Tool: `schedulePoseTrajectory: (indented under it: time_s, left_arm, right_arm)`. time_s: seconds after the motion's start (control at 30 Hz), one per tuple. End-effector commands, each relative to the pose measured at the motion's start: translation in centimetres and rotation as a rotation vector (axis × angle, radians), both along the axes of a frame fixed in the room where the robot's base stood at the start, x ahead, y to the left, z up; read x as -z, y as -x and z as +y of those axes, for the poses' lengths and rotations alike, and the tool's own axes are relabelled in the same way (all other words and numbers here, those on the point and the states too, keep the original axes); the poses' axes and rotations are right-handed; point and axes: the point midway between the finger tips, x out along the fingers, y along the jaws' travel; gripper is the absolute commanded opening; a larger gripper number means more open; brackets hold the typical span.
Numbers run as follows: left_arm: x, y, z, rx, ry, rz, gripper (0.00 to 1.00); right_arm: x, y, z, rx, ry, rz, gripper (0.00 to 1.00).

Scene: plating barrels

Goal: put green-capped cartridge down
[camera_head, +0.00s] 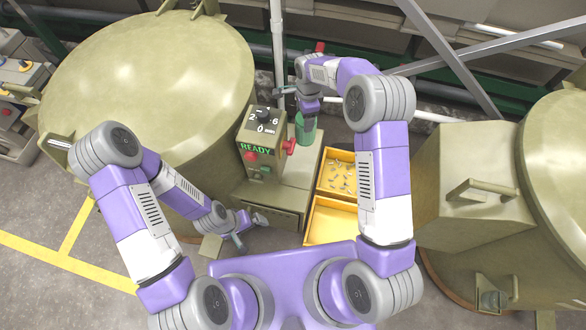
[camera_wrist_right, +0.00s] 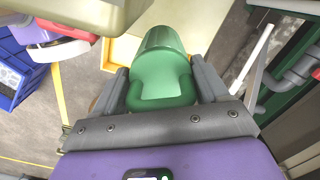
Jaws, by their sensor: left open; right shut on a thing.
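The green-capped cartridge (camera_head: 306,129) is upright in the head view, just right of the control box and close to the cabinet top (camera_head: 297,174). I cannot tell if its base touches a surface. My right gripper (camera_head: 308,112) is shut on it from above. In the right wrist view the green cartridge (camera_wrist_right: 160,72) sits between the two grey fingers of the right gripper (camera_wrist_right: 164,88), and its far end is hidden. My left gripper (camera_head: 250,229) is open and empty, low in front of the cabinet.
The control box (camera_head: 261,148) has a dial, a READY display and red knobs. Two yellow bins (camera_head: 331,222) stand right of the cabinet; the rear one holds small metal parts. Large olive barrels stand left (camera_head: 140,75) and right (camera_head: 560,150). A vertical pipe (camera_head: 277,50) rises behind.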

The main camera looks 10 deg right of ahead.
Motion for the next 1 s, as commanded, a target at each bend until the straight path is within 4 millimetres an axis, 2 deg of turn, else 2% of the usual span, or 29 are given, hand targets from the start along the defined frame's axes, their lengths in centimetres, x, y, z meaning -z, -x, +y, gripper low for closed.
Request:
schedulePoseTrajectory:
  time_s: [0.03, 0.17, 0.27, 0.5, 0.6, 0.7, 1.0]
  left_arm:
    - [0.6, 0.0, 0.0, 0.000, 0.000, 0.000, 1.00]
    - [1.0, 0.0, 0.0, 0.000, 0.000, -0.001, 1.00]
    - [1.5, 0.0, 0.0, 0.000, 0.000, -0.001, 1.00]
    - [3.3, 0.0, 0.0, 0.000, 0.000, -0.001, 1.00]
    - [3.9, 0.0, 0.0, 0.000, 0.000, 0.000, 1.00]
    - [4.2, 0.0, 0.0, 0.000, 0.000, 0.000, 1.00]
    - [4.8, 0.0, 0.0, 0.000, 0.000, 0.000, 1.00]
  right_arm:
    - [-0.1, -0.5, 0.2, 0.041, -0.001, -0.003, 0.16]
    - [0.0, -0.8, 0.3, 0.103, -0.002, 0.001, 0.16]
    - [1.7, -0.8, 0.3, 0.112, -0.002, 0.002, 0.16]
    - [8.2, -0.8, 0.3, 0.110, -0.002, 0.004, 0.16]
    - [10.5, -0.8, 0.3, 0.109, -0.002, 0.003, 0.16]
    - [12.0, -0.8, 0.3, 0.110, -0.003, 0.001, 0.16]
    - [14.4, -0.8, 0.4, 0.108, -0.003, 0.000, 0.16]
